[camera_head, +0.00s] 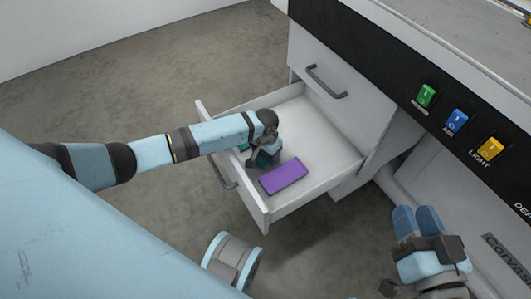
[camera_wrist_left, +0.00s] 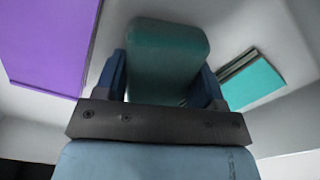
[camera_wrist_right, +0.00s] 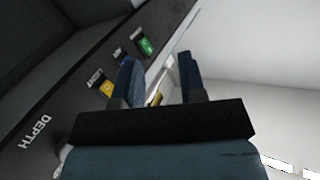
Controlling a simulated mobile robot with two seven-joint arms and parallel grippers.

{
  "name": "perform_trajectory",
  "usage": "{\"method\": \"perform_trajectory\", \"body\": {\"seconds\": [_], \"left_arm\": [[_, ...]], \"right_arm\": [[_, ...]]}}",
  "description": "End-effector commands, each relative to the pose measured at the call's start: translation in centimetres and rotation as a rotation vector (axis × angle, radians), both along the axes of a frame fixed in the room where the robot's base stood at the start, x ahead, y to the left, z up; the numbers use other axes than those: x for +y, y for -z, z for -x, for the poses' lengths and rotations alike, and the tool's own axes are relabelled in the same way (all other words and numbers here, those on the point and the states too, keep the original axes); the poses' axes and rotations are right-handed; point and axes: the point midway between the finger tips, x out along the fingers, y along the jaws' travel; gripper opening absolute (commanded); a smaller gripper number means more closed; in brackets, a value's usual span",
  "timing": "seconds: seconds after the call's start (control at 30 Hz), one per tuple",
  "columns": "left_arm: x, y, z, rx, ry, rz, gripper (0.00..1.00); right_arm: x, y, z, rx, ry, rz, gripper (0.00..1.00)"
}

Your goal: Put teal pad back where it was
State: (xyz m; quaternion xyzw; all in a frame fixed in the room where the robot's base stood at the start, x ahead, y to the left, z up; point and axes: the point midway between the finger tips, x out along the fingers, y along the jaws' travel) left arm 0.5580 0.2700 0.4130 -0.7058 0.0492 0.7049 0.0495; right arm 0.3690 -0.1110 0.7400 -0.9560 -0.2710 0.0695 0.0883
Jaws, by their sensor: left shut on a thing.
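The teal pad (camera_wrist_left: 165,55) is between the fingers of my left gripper (camera_wrist_left: 163,85) in the left wrist view, and the gripper is shut on it. In the head view my left gripper (camera_head: 264,157) reaches down into the open drawer (camera_head: 318,135), over its left part, and largely hides the pad. I cannot tell whether the pad touches the drawer floor. A second teal piece (camera_wrist_left: 250,80) with a layered side lies beside it in the left wrist view. My right gripper (camera_head: 417,222) is open and empty, in front of the cabinet; its spread fingers show in the right wrist view (camera_wrist_right: 158,80).
A purple block (camera_head: 284,177) lies in the drawer near its front wall, to the right of my left gripper; the left wrist view shows it (camera_wrist_left: 48,40) too. Green (camera_head: 425,96), blue (camera_head: 456,121) and yellow (camera_head: 490,150) switches line the cabinet's dark panel. The drawer's back right floor is clear.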

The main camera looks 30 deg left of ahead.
Motion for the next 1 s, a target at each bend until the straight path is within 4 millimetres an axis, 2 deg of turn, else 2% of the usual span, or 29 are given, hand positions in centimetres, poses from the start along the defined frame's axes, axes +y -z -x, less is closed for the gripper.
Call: {"method": "perform_trajectory", "body": {"seconds": [0.03,0.1,0.13,0.47,0.57,0.8,1.0], "left_arm": [[0.0,0.0,0.0,0.0,0.0,0.0,0.7],[0.0,0.0,0.0,0.0,0.0,0.0,0.86],[0.0,0.0,0.0,0.0,0.0,0.0,0.89],[0.0,-0.4,0.0,0.0,0.0,0.0,0.89],[0.0,-2.0,0.0,0.0,0.0,0.0,0.89],[0.0,-7.3,0.0,-0.001,0.0,0.001,0.89],[0.0,-10.7,0.0,0.0,0.0,0.001,0.89]], "right_arm": [[0.0,0.0,0.0,-0.001,0.0,-0.001,0.38],[0.0,0.0,0.0,0.0,0.0,0.0,0.38],[0.0,0.0,0.0,0.0,0.0,0.0,0.38],[0.0,0.3,0.0,0.004,-0.001,0.001,0.38],[0.0,-1.0,0.0,-0.015,0.007,-0.009,0.38],[-0.3,-4.7,0.0,-0.114,0.043,-0.068,0.38],[-0.5,-6.8,0.1,-0.18,0.064,-0.099,0.38]]}}
